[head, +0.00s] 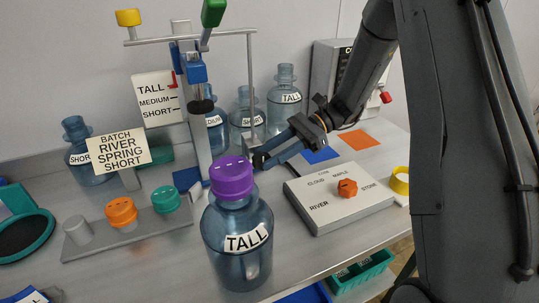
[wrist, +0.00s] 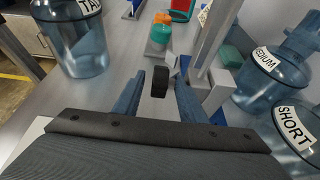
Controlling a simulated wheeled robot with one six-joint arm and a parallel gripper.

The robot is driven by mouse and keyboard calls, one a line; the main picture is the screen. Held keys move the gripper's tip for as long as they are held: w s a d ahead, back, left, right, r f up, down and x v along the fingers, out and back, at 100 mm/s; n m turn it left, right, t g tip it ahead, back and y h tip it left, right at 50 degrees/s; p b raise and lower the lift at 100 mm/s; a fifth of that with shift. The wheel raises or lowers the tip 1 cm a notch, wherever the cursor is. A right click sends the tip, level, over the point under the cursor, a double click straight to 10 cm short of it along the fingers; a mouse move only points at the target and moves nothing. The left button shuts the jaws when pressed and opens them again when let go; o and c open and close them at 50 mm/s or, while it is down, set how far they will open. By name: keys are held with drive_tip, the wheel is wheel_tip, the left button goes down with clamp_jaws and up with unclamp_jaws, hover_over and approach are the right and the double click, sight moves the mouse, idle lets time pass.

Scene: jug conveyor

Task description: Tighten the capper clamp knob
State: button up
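The capper (head: 199,140) is an upright grey post with a blue carriage (head: 196,72) high on it. A red pointer (head: 173,80) sits beside TALL on its height sign (head: 156,98). The black clamp knob (wrist: 160,82) shows in the wrist view ahead of my gripper (wrist: 158,96), lined up between its two blue fingers. The fingers are apart, with gaps on both sides of the knob. In the head view my gripper (head: 268,157) comes in from the right at the post, behind the purple-capped jug; the dark knob (head: 258,160) is partly hidden at the fingertips.
A blue TALL jug (head: 238,235) with a purple cap stands in front. The batch card (head: 118,150) reads RIVER SPRING SHORT. Orange and teal caps (head: 121,211) sit on a grey rack. A dial box (head: 340,196) stands at right. Several jugs (head: 285,98) stand behind.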

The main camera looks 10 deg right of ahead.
drive_tip(key=b+v, duration=0.2)
drive_tip(key=v, duration=0.5)
drive_tip(key=shift+d, duration=0.4)
drive_tip(key=shift+r, duration=0.1)
